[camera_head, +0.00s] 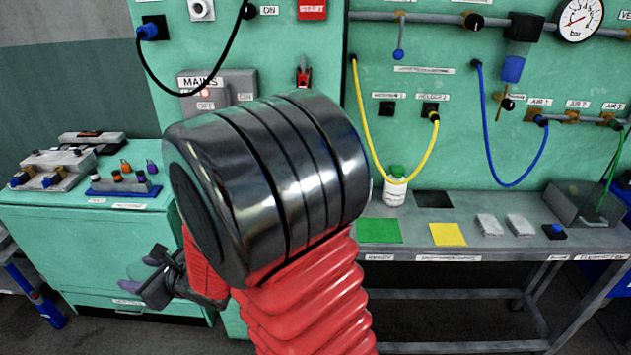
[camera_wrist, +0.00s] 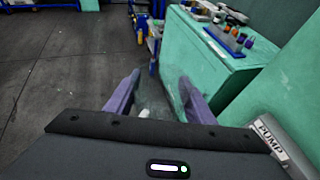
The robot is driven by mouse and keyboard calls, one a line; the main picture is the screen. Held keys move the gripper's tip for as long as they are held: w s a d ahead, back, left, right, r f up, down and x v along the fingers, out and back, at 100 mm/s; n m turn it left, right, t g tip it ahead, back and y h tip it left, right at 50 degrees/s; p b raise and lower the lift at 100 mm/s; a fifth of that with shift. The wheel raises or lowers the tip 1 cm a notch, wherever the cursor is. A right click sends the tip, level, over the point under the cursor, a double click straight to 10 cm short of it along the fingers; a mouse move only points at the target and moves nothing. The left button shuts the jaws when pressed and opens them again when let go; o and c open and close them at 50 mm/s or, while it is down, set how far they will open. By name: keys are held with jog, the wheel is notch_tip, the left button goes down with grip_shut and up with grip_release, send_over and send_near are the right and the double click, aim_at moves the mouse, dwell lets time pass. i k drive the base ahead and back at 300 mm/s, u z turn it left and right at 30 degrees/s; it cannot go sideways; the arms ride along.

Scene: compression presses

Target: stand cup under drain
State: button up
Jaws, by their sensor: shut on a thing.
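My gripper (camera_head: 143,270) is at the lower left in the head view, beyond my red arm, which hides part of it. In the wrist view its two purple fingers (camera_wrist: 158,92) are shut on a greyish, see-through thing that looks like the cup (camera_wrist: 155,102); its outline is faint. The filter with a blue bowl (camera_head: 512,68) hangs on the pipe at the upper right of the green panel. A thin brown drain tube (camera_head: 503,102) slants down below it. The gripper is far to the left of the drain, in front of the green cabinet.
A grey bench (camera_head: 470,205) runs below the panel, with a white bottle (camera_head: 395,187), a green mat (camera_head: 379,230), a yellow mat (camera_head: 448,234) and grey blocks on it. Yellow (camera_head: 362,115) and blue hoses (camera_head: 487,130) hang before the panel. A green cabinet (camera_head: 60,240) stands left.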

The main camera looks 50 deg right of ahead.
aim_at(471, 200)
jog(key=u, duration=0.85)
jog(key=k, duration=1.8)
jog(key=z, duration=1)
